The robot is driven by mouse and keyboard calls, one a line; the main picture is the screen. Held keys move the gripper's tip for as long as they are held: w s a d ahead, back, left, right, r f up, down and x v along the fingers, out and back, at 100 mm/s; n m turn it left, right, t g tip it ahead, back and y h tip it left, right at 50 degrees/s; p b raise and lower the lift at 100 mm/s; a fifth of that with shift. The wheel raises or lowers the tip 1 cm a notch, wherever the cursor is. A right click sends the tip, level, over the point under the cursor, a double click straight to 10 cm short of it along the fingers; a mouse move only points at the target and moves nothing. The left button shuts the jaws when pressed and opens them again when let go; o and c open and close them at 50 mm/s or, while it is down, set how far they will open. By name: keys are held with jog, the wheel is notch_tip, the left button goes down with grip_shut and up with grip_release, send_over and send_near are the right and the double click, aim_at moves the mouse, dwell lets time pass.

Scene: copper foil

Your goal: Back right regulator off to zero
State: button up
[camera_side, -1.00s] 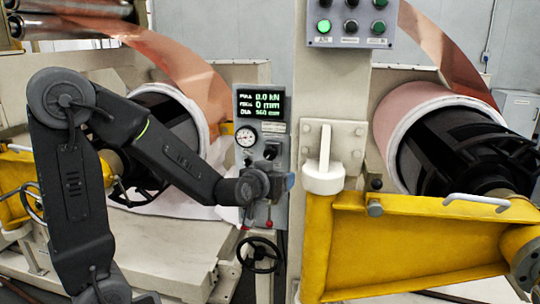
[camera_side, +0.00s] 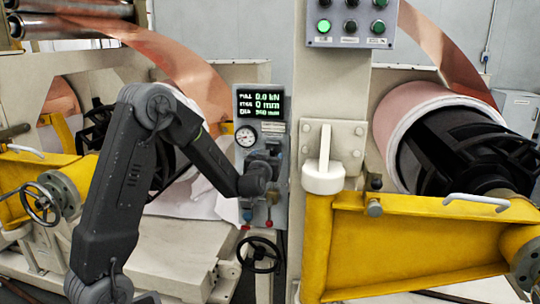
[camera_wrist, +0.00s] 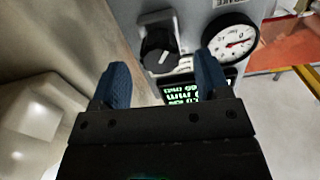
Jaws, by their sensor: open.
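The regulator, a black knob (camera_wrist: 158,52) with a pale pointer mark, sits on the grey control panel (camera_wrist: 190,12). A round white gauge (camera_wrist: 230,42) with a red needle is beside it in the wrist view, and also shows in the side view (camera_side: 246,135). My gripper (camera_wrist: 160,66) is open, with its two blue fingers on either side of the knob in the picture. I cannot tell whether the fingertips reach around it. In the side view my gripper (camera_side: 270,168) is at the panel and partly hides the knob area.
A lit display (camera_side: 260,105) above the gauge reads 0.0 kN and 0 mm. Levers with blue and red ends (camera_side: 269,223) and a black handwheel (camera_side: 260,255) are below. A yellow arm (camera_side: 410,245) and copper foil roll (camera_side: 425,115) stand to the right.

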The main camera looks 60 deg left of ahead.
jog(key=shift+x, duration=1.85)
jog(key=shift+c, duration=0.3)
jog(key=c, duration=0.8)
jog(key=shift+c, duration=0.2)
jog(key=n, duration=1.1)
jog(key=shift+n, duration=0.3)
jog(key=shift+r+n, duration=0.1)
jog(key=shift+n, duration=1.8)
